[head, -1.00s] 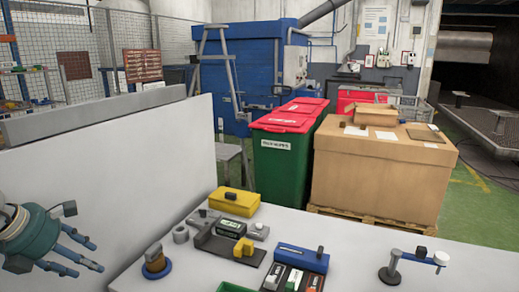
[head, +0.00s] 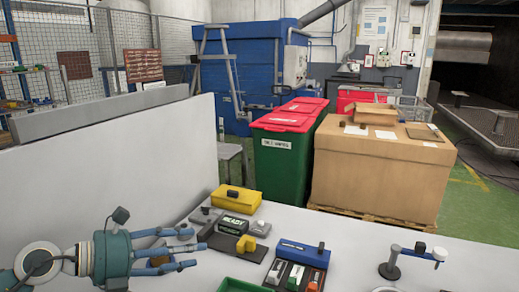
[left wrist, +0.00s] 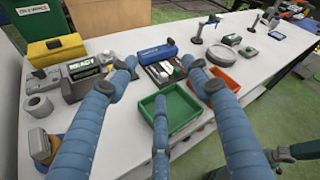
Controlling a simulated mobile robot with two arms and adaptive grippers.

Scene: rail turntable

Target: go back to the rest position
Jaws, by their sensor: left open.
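My left gripper (head: 188,250) reaches in from the left in the head view, above the near left part of the white table (head: 345,250). Its blue fingers are spread and hold nothing. In the left wrist view the fingers (left wrist: 165,110) spread above a green tray (left wrist: 172,112), with clear space between them. A grey fixture (head: 222,243) with a yellow block and a display reading READY (head: 233,224) lies just beyond the fingertips. A teal part, possibly my right gripper (left wrist: 288,152), shows at the lower right of the left wrist view; its fingers are unclear.
A yellow case (head: 236,199), a blue-backed box (head: 303,253) and a grey post stand (head: 392,268) are on the table. An orange tray (left wrist: 230,80) lies beside the green one. A grey partition (head: 110,165) stands at the left.

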